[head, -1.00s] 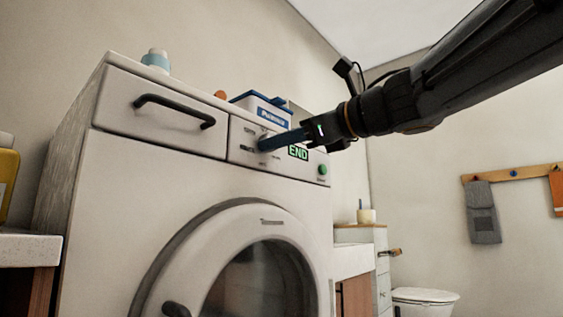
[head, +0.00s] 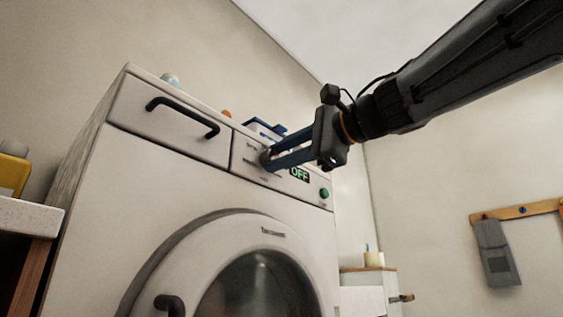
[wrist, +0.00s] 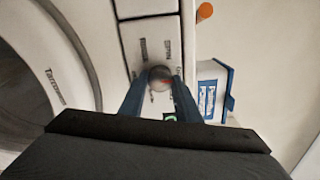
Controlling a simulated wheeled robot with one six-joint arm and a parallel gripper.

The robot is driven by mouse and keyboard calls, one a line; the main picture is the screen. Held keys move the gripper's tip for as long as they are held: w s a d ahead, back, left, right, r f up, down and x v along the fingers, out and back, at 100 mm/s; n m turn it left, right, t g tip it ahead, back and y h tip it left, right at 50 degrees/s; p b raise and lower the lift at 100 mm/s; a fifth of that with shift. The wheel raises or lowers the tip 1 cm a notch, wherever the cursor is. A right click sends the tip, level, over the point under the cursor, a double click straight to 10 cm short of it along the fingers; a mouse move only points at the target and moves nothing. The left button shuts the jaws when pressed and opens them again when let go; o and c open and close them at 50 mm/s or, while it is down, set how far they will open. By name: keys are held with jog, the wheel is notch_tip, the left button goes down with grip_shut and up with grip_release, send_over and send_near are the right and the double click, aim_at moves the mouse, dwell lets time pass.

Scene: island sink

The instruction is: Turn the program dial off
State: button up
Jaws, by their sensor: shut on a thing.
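The white washing machine (head: 160,190) stands at the left and middle of the head view. The display is mostly hidden there.
A green button (head: 324,193) is right of the display. The drawer handle (head: 183,115) sticks out left of the panel. A blue and white box (wrist: 212,90) and an orange item (wrist: 205,11) are on top of the machine. The door handle (head: 170,305) is below.

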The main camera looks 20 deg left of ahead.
jog(key=shift+n, duration=0.4)
jog(key=o, duration=1.1)
jog(key=shift+c, duration=0.2)
jog(key=shift+d, duration=0.1)
